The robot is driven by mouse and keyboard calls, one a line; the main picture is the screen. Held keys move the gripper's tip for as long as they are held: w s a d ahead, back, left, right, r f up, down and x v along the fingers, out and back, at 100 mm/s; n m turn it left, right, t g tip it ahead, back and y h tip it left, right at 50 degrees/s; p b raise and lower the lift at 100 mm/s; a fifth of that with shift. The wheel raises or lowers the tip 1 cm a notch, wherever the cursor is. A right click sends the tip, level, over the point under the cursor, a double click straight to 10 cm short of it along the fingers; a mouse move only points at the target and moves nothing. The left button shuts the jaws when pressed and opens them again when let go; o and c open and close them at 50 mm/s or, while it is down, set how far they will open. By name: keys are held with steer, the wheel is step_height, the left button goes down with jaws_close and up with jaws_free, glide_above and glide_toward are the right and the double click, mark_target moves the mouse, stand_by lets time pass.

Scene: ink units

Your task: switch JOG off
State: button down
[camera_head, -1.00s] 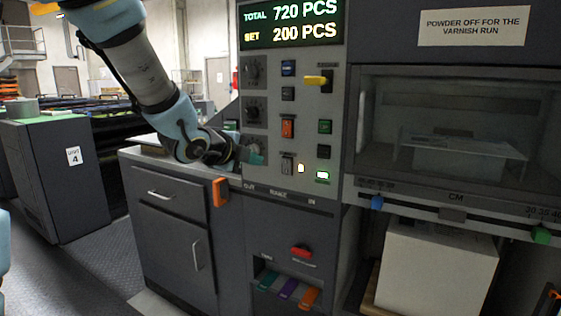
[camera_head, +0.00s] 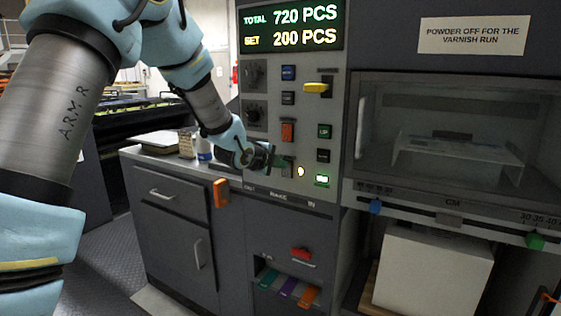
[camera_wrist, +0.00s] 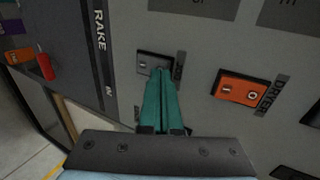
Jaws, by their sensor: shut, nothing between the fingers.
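The JOG switch is a small grey rocker (camera_wrist: 150,62) on the grey control panel (camera_head: 328,110), with a dark label plate beside it that is too blurred to read surely. My gripper (camera_wrist: 162,72) has its teal fingers shut and empty. The fingertips are at the rocker, over one end of it in the wrist view; I cannot tell whether they press it. In the head view my gripper (camera_head: 284,163) is at the lower left of the panel and mostly hides the rocker. Which way the rocker is tipped cannot be told.
An orange DRYER rocker (camera_wrist: 239,88) sits beside the grey one; it also shows above my gripper in the head view (camera_head: 288,131). A yellow-handled switch (camera_head: 316,87), a lit lamp (camera_head: 300,171) and a green lit display (camera_head: 322,180) are nearby. A cabinet (camera_head: 170,200) stands left.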

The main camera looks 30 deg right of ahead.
stand_by(0.3)
steer(key=shift+w+d+r+b, duration=0.15)
steer(key=shift+w+d+b, duration=0.05)
steer(key=shift+d+b, duration=0.2)
steer(key=shift+r+p, duration=0.35)
steer(key=shift+r, duration=0.5)
steer(key=shift+a, duration=0.1)
